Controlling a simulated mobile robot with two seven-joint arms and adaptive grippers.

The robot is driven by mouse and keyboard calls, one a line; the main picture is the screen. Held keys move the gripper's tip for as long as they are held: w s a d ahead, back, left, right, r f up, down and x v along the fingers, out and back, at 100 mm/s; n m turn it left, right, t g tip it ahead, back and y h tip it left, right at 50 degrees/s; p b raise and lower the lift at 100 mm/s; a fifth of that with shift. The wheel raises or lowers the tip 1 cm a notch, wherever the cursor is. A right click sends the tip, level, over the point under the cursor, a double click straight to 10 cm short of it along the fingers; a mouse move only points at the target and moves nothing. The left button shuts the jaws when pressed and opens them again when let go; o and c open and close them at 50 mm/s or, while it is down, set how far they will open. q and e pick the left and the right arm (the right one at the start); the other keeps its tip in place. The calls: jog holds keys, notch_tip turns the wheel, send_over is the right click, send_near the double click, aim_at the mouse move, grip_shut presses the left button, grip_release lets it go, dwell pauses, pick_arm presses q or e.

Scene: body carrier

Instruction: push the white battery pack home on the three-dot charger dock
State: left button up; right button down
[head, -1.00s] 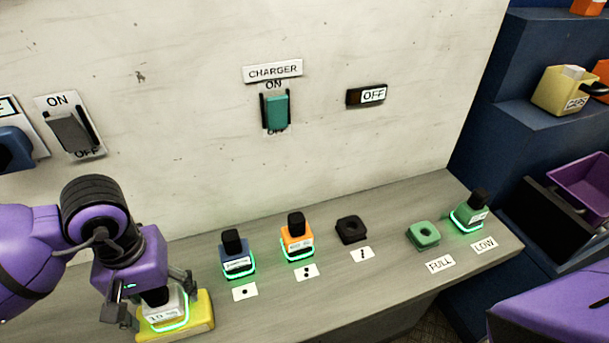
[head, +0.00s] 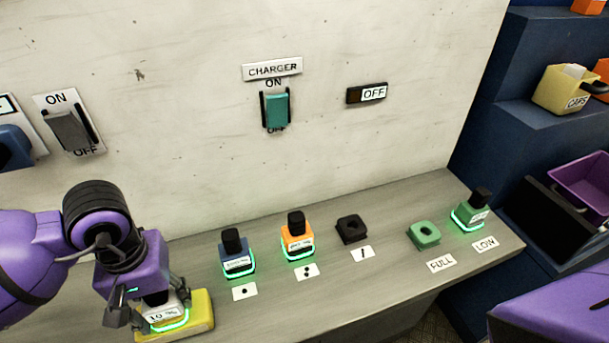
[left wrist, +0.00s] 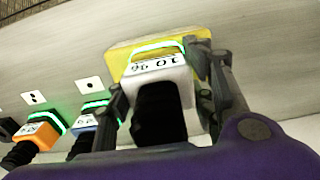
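The white battery pack (head: 165,309), marked 10 %, stands on a yellow base (head: 202,311) with a green glowing ring around its foot. It also shows in the left wrist view (left wrist: 158,73) with its black handle towards me. My left gripper (head: 150,302) has its fingers on either side of the pack and appears shut on it; the contact is partly hidden. The three-dot charger dock (head: 351,229) is a black, empty dock behind its dotted card (head: 361,252). My right gripper is not in view.
A blue pack (head: 236,254) and an orange pack (head: 297,238) stand on lit docks between the white pack and the empty dock. A green empty holder (head: 424,235) and a green pack (head: 471,212) are farther right.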

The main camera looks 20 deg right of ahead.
pick_arm(q)
jog(key=c, duration=1.1)
jog(key=shift+r, duration=0.15)
